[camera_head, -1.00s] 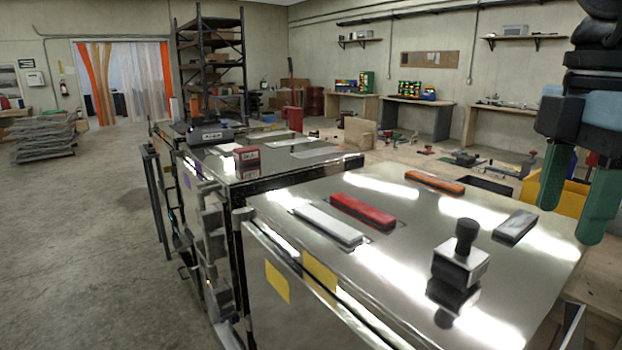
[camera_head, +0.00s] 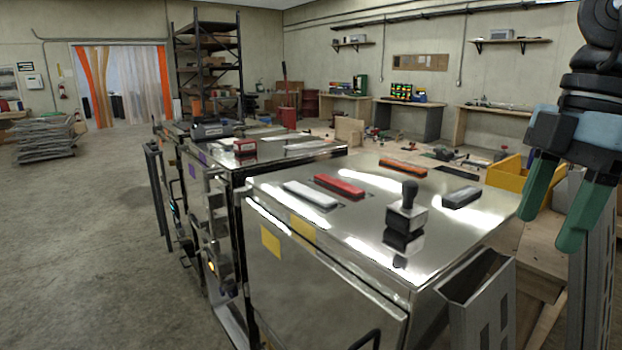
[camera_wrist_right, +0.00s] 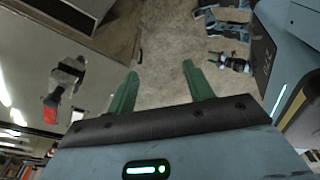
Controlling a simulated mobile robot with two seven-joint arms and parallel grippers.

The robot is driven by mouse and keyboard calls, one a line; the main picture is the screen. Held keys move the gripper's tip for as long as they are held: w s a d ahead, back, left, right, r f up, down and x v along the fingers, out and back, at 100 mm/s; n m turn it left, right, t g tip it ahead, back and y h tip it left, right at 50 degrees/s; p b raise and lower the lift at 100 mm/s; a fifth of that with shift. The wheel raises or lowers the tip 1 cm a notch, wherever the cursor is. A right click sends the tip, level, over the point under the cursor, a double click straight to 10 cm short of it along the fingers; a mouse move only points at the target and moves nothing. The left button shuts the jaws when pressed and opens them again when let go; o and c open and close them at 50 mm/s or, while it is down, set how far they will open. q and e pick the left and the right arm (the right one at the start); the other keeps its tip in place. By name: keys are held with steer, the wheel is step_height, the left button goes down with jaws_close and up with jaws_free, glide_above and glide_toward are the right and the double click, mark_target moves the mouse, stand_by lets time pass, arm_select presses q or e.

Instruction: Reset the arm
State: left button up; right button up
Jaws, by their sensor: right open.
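My right gripper (camera_head: 553,215) hangs at the right of the head view, with its green fingers pointing down, apart and empty. It is to the right of the near metal trailer (camera_head: 330,285) and touches nothing that I can see. In the right wrist view its two fingers (camera_wrist_right: 161,82) are spread, with bare floor between them. My left gripper is not in either view.
Open floor (camera_head: 80,240) lies at left.

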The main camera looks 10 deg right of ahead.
steer(key=w+d+f+n+t+y, duration=0.1)
steer(key=w+d+f+t+y, duration=0.1)
steer(key=w+f+y, duration=0.45)
steer(key=w+d+f+t+y, duration=0.1)
steer(key=d+f+t+y, duration=0.2)
steer(key=f, duration=0.7)
step_height(320, 180, down, 19)
steer(key=s+d+m+t+h+p, duration=0.2)
steer(key=s+m+t, duration=0.1)
steer(key=m+t, duration=0.45)
steer(key=s+a+f+m+t+h, duration=0.1)
steer(key=s+a+f+m+h, duration=0.2)
steer(key=f, duration=0.4)
steer(key=s+a+f+m+h, duration=0.1)
steer(key=s+f+m+h, duration=0.15)
steer(key=s+f, duration=0.45)
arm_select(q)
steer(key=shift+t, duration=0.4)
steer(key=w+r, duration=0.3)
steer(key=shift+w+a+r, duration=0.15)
arm_select(e)
steer(key=s+a+f+m+g+h, duration=0.1)
steer(key=s+a+f+g, duration=0.4)
steer(key=s+a+f, duration=0.5)
steer(key=s+a, duration=0.1)
steer(key=a, duration=0.2)
steer(key=shift+s+a+f+h, duration=0.2)
steer(key=shift+s+f+h, duration=0.15)
steer(key=shift+s+h, duration=0.05)
